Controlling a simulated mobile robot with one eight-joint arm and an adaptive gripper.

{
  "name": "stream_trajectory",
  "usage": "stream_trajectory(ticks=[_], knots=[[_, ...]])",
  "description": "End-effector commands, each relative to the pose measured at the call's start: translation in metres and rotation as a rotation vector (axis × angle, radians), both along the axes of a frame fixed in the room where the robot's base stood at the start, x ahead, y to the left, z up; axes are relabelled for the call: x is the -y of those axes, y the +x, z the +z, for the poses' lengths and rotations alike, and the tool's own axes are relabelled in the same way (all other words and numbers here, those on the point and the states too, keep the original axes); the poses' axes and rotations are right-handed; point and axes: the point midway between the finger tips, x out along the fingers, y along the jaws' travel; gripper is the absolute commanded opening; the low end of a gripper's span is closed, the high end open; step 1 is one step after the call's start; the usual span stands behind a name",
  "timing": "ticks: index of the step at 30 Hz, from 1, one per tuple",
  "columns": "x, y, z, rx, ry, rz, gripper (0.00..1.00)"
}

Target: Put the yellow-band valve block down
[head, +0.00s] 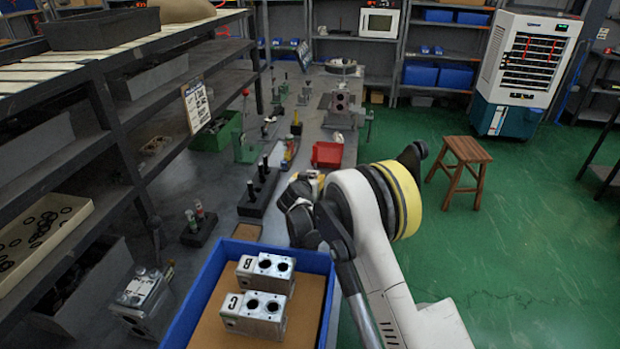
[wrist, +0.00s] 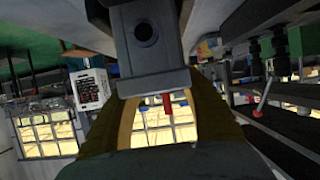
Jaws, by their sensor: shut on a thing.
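My gripper (head: 303,207) is shut on a valve block, past the far right corner of the blue tray in the head view. Only a small light, yellowish part of the held block (head: 316,179) shows there, behind the dark fingers. In the wrist view the held block (wrist: 150,62) is a grey body with a round dark hole, reaching up from between the fingers. I cannot clearly make out its yellow band. What lies directly under it is hidden.
The blue tray (head: 326,262) holds two silver valve blocks, one behind (head: 266,274) and one in front (head: 254,314). A black block with upright pins (head: 258,190) and a red bin (head: 327,154) stand on the bench. A shelf rack (head: 120,130) borders the left.

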Motion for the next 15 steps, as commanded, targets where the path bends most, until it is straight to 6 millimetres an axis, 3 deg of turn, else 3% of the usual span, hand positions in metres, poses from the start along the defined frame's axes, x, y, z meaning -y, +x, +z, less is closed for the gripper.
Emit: stream_trajectory(ticks=[1, 2, 3, 4, 15], knots=[[-0.0002, 0.0003, -0.001, 0.002, -0.001, 0.001, 0.11], [0.0, 0.0, -0.0029, 0.0, 0.0, 0.0, 0.55], [0.0, -0.0001, -0.0022, 0.0, 0.0, 0.0, 0.68], [0.0, 0.0, -0.0021, 0.0, 0.0, 0.0, 0.73], [-0.0006, -0.0014, 0.0025, 0.0, 0.0, 0.0, 0.73]])
